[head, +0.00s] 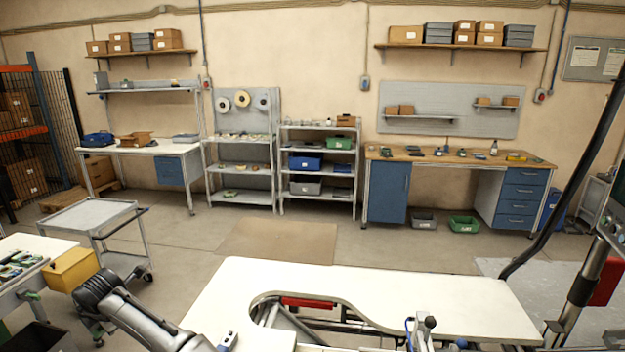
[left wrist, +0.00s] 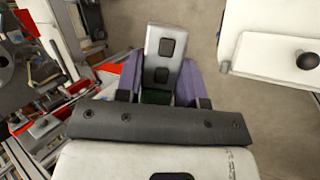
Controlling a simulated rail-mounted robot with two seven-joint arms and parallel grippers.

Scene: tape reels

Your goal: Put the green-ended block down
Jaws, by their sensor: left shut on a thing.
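In the left wrist view my left gripper (left wrist: 158,82) has its two purple-sided fingers on either side of a narrow piece and is shut on it. This is the green-ended block (left wrist: 155,96); its dark green end shows just beyond the black bar of the gripper. A grey part with dark insets extends past the green, and I cannot tell whether it belongs to the block. The lower side of the block is hidden. In the head view my left arm comes in at the lower left, and its gripper is not clearly visible. My right gripper is not in view.
A white worktable (head: 380,290) with a curved cut-out fills the front of the head view. A grey trolley (head: 90,215) and a yellow box (head: 72,270) stand at the left. Shelves (head: 318,165) and a workbench (head: 455,158) line the back wall, with open floor before them.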

